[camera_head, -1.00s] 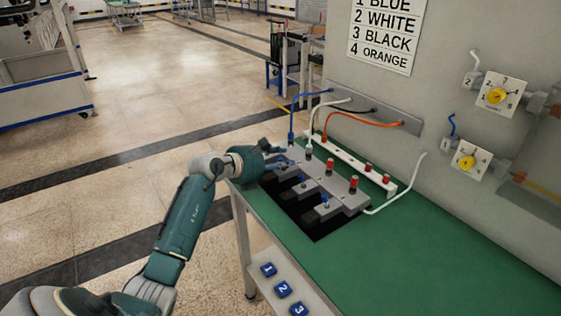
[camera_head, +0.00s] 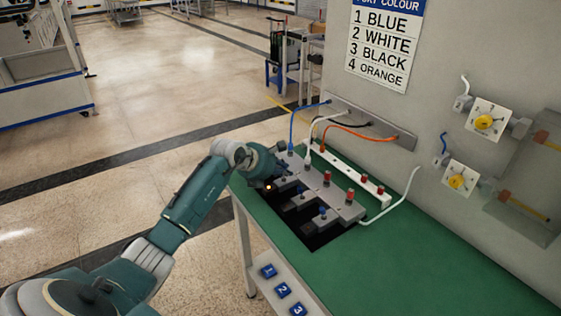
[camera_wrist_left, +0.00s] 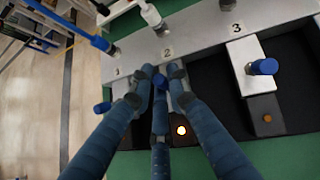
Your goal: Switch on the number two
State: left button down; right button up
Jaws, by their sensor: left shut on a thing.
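The grey switch unit (camera_head: 335,197) lies on the green table, with positions marked 1, 2 and 3 in the left wrist view. My left gripper (camera_wrist_left: 161,74) is shut on the blue knob of switch two (camera_wrist_left: 160,84), just below the number 2 label (camera_wrist_left: 167,52). The fingers hide much of this switch. Switch one's blue knob (camera_wrist_left: 101,107) is left of the fingers. Switch three's blue knob (camera_wrist_left: 263,66) is to their right; its lamp (camera_wrist_left: 268,118) is dull orange. My right gripper is not in view.
A white strip (camera_head: 345,175) with red plugs stands behind the unit. The green tabletop (camera_head: 440,230) is clear at right.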

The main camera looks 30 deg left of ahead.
pick_arm(q)
jog(key=shift+w+d+r+g+y+p, duration=0.3)
jog(key=shift+w+r+g+p, duration=0.1)
jog(key=shift+r+g+p, duration=0.15)
jog(key=shift+w+d+f+g+y, duration=0.15)
jog(key=shift+f+g, duration=0.1)
jog(key=shift+g, duration=0.4)
jog(key=shift+w+d+f+g+y, duration=0.1)
jog(key=shift+f+g+y, duration=0.1)
jog(key=shift+g, duration=0.4)
jog(key=c, duration=2)
grip_release()
jog(key=shift+o, duration=1.2)
jog(key=shift+w+d+f, duration=0.1)
jog(key=shift+w+d, duration=0.05)
jog(key=shift+a, duration=0.2)
jog(key=shift+s+a+r, duration=0.1)
jog(key=shift+s+r, duration=0.15)
jog(key=shift+r, duration=0.05)
jog(key=v, duration=1.1)
jog(key=shift+r, duration=0.2)
